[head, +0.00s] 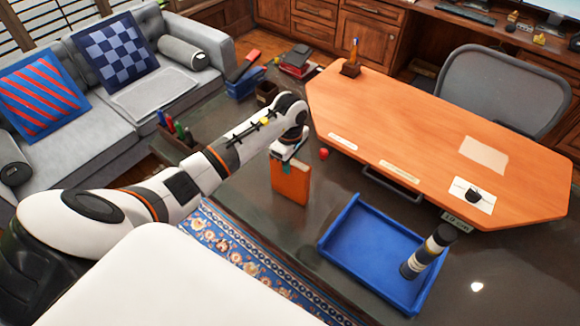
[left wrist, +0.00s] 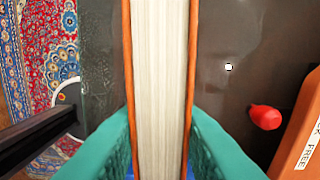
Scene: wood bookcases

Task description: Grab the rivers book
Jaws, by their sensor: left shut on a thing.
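An orange book (head: 290,183) hangs upright below my left gripper (head: 287,150) in the head view, over the dark table. In the left wrist view the book (left wrist: 160,70) shows edge-on, with white pages between two orange covers. The teal fingers of my left gripper (left wrist: 160,145) press on both covers. No title can be read, so I cannot tell if it is the rivers book. I cannot tell whether its lower edge touches the table. My right gripper is not in view.
A blue tray (head: 335,240) with a dark cylinder (head: 428,251) stands to the right on the dark table (head: 330,195). A small red object (head: 323,154) lies near the orange desk (head: 430,130). Pens and boxes (head: 175,135) stand at the left. The table between book and tray is clear.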

